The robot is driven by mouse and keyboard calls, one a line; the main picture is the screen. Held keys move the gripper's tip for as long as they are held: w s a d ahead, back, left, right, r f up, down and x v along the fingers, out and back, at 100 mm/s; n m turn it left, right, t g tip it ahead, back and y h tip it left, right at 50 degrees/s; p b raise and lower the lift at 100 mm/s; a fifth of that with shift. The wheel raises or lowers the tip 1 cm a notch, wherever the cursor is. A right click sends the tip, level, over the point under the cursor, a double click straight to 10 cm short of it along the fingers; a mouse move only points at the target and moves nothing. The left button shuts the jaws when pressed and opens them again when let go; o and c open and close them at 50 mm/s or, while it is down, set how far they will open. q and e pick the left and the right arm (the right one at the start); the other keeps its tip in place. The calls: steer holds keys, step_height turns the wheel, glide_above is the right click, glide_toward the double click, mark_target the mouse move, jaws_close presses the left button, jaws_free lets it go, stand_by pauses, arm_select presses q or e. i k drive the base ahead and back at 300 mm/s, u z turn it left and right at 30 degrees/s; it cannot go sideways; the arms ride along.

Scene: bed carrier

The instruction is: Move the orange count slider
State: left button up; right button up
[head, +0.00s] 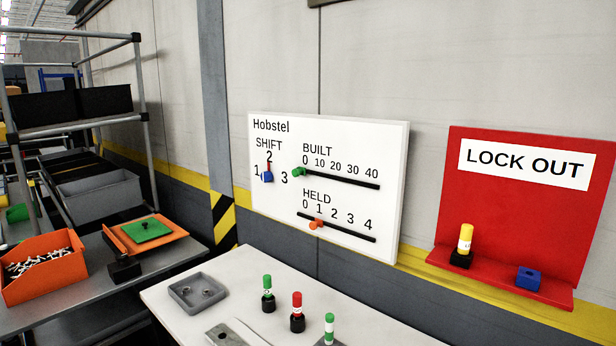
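The orange count slider (316,224) sits on the lower black track (350,232) of the white Hobstel board (390,150). This track is labelled HELD, with marks 0 to 4. The orange slider is near the left part of the track, close to below the 1. A green slider (299,172) sits at the left end of the upper BUILT track (345,180), by the 0. A blue and red SHIFT pointer (267,174) is at the board's left, its red part pointing up toward 2. Neither of my grippers is in view.
A white table (215,265) below the board carries a grey tray (198,290) and several capped stamps, including a red one (297,305). A red LOCK OUT board (450,190) with a ledge is at right. An orange bin (45,268) stands at left.

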mark_target(318, 222)
steer(key=u, duration=2.05)
steer(key=i, duration=1.5)
steer(key=z, duration=3.3)
